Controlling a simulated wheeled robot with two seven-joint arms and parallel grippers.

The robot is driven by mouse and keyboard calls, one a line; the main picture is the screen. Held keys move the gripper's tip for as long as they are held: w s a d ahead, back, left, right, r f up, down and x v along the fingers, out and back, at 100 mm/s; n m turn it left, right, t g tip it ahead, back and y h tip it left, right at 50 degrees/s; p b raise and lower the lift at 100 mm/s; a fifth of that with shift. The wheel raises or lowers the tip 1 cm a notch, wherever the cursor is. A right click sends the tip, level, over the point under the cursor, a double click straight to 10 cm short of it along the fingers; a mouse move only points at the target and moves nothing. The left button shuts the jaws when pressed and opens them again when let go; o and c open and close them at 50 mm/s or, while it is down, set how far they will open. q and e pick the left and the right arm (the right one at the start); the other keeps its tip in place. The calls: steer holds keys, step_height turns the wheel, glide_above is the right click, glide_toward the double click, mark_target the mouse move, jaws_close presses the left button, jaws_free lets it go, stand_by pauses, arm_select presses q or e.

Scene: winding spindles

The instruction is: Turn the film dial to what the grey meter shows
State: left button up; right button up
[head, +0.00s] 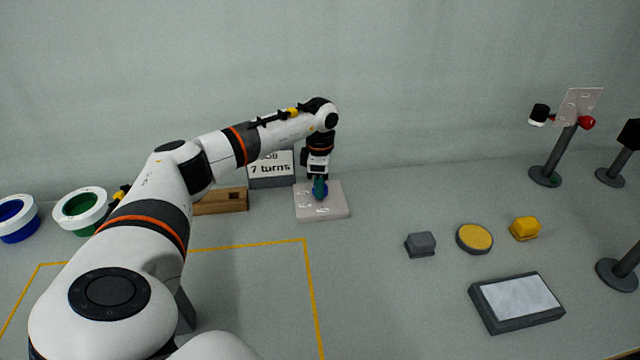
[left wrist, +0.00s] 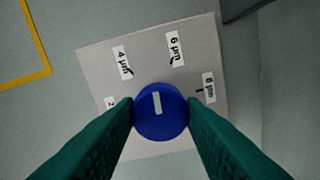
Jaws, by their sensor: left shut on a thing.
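The film dial is a blue knob (left wrist: 160,112) with a white pointer line, on a pale square plate (head: 335,207). The plate carries tick labels; 4 µm, 6 µm and 8 µm are readable in the left wrist view, and a label starting with 2 is partly hidden. The pointer aims up and slightly left, between the 4 and 6 ticks. My left gripper (head: 319,186) points down and is shut on the knob, one green finger on each side. I cannot tell which item is the grey meter; a grey-framed panel (head: 515,300) at the front right shows no readable figure.
A grey block (head: 421,244), yellow disc (head: 475,238), yellow block (head: 524,228) and stands (head: 553,165) are at right.

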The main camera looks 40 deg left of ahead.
arm_select(q)
steer(key=m, duration=0.4)
steer(key=shift+r+m, duration=0.1)
steer(key=shift+m, duration=0.2)
stand_by(0.3)
steer(key=o, duration=1)
step_height(320, 180, up, 12)
steer(key=b, duration=0.1)
stand_by(0.5)
